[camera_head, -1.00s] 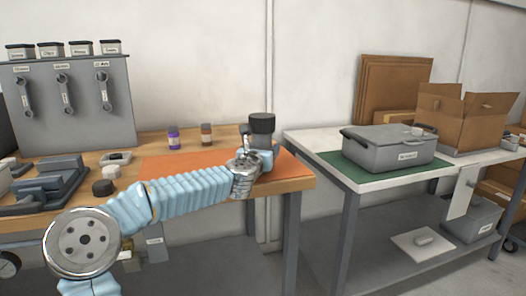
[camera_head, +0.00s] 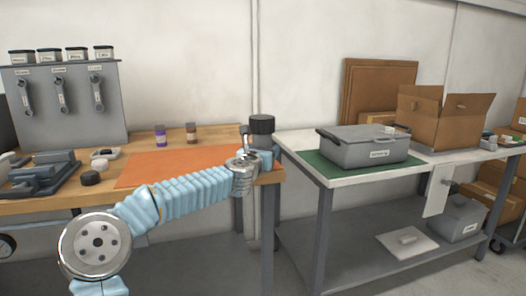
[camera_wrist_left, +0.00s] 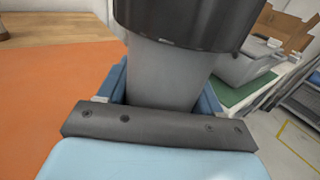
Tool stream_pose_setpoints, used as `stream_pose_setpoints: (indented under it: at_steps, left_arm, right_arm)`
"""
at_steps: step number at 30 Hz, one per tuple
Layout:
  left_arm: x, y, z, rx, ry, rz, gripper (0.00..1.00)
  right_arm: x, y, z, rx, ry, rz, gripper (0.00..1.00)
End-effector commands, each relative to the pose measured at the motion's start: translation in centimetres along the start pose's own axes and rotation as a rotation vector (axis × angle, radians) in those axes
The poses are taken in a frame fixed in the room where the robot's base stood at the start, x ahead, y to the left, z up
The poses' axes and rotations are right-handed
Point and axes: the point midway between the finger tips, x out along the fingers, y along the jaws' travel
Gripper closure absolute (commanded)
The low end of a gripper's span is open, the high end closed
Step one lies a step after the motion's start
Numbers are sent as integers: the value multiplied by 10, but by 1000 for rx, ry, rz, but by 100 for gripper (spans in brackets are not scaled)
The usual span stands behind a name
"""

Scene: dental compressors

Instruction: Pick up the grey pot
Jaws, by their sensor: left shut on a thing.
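The grey pot is a grey cylinder with a wide black top. In the head view its black top (camera_head: 261,124) shows above my left gripper (camera_head: 258,158), near the right end of the wooden bench. In the left wrist view the grey body (camera_wrist_left: 165,75) stands between the blue fingers (camera_wrist_left: 162,90), with the black top above it. My left gripper is shut on the pot, which looks upright. The pot's lower part is hidden by my gripper and wrist. My right gripper is not in view.
An orange mat (camera_head: 150,174) lies on the wooden bench, with a purple-labelled bottle (camera_head: 160,136) and a brown one (camera_head: 191,133) behind it. At right, a white table (camera_head: 330,180) carries a green mat (camera_head: 313,161), a grey lidded case (camera_head: 370,151) and an open carton (camera_head: 445,120).

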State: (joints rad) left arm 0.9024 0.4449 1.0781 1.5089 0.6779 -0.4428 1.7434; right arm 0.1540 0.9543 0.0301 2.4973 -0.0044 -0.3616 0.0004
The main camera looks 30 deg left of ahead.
Motion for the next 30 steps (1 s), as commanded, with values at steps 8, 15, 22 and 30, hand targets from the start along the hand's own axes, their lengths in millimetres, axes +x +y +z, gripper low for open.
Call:
stream_pose_setpoints:
  at_steps: [8, 15, 22, 30]
  left_arm:
    - [1, 0, 1, 1, -2, -1, 78]
    - [1, 0, 1, 1, -2, -1, 20]
    - [1, 0, 1, 1, -1, -1, 5]
    - [-7, 2, -1, 4, -3, 1, 5]
  right_arm:
    - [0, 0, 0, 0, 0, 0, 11]
    - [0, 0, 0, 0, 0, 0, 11]
    - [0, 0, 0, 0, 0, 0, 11]
    - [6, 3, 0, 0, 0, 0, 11]
